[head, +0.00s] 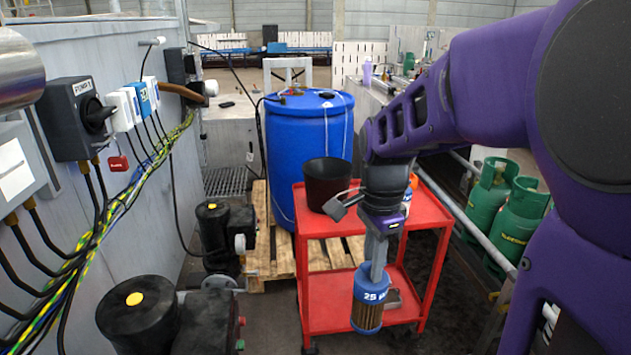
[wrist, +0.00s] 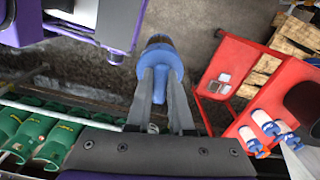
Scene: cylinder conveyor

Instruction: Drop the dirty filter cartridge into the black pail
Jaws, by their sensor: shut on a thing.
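The filter cartridge (head: 368,316) has a blue top with a white "25" marking and brownish pleats. My gripper (head: 376,272) is shut on it and holds it hanging upright in front of the red cart. In the wrist view, the fingers (wrist: 165,80) close on the blue knob on the cartridge's top (wrist: 158,56). The black pail (head: 327,180) stands upright on the cart's top shelf, behind, above and left of the cartridge in the head view. The pail's inside is mostly hidden. A dark part of it shows at the wrist view's right edge (wrist: 307,100).
The red cart (head: 318,228) also carries blue-and-white items (wrist: 268,124) beside the pail. A blue drum (head: 305,120) stands behind on a pallet (head: 262,250). Green gas cylinders (head: 490,200) are right. Black pumps (head: 140,315) and a cabled wall are left.

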